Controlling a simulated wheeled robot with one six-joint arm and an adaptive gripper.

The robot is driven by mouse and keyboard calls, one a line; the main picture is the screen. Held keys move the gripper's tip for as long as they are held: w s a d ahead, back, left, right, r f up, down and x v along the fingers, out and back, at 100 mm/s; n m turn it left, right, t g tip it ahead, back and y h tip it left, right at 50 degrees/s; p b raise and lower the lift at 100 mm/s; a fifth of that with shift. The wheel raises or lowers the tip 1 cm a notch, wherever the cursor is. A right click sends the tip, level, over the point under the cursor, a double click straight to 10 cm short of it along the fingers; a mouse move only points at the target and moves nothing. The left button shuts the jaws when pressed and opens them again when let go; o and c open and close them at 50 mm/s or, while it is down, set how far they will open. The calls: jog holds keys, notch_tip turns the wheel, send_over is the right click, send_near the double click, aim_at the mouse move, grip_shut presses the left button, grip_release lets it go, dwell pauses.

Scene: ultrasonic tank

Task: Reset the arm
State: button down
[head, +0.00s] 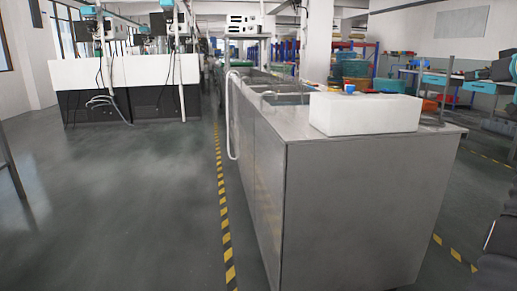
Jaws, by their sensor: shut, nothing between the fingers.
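My gripper does not show in the head view, so its pose and jaws cannot be seen. A dark shape sits at the bottom right edge, too cropped to identify. The grey metal ultrasonic tank unit (345,212) stands right of the middle, with open basins (285,97) along its top. A white block-like box (365,113) lies on its near end.
Clear grey floor (120,210) lies to the left, with a yellow-black line (224,225) along the tank unit. White-topped dark benches (125,88) stand at the back left. A blue workbench (450,80) and shelves are at the back right.

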notch_tip(320, 180, down, 12)
jog(key=w+d+m+g+h, duration=0.1)
jog(key=w+d+m+g, duration=0.2)
jog(key=m, duration=0.2)
jog(key=s+a+f+m+g, duration=0.3)
jog(key=a+f, duration=0.4)
jog(key=f, duration=0.3)
jog(key=s+a+f+g, duration=0.1)
jog(key=s+a+f, duration=0.25)
jog(key=a, duration=0.35)
jog(key=s+a+f+n+g, duration=0.1)
jog(key=s+a+f+g, duration=0.15)
jog(key=s+a, duration=0.35)
jog(key=s+a+f+g, duration=0.1)
jog(key=s+a+f, duration=0.25)
jog(key=a, duration=0.45)
jog(key=s+a+f+n, duration=0.3)
jog(key=s+a, duration=0.7)
jog(key=a, duration=0.1)
jog(key=s+a+f+n, duration=0.3)
jog(key=s+a+f, duration=0.1)
jog(key=s+a, duration=0.6)
jog(key=shift+a+t+y, duration=0.4)
jog(key=shift+a+t, duration=0.05)
jog(key=shift+a, duration=0.25)
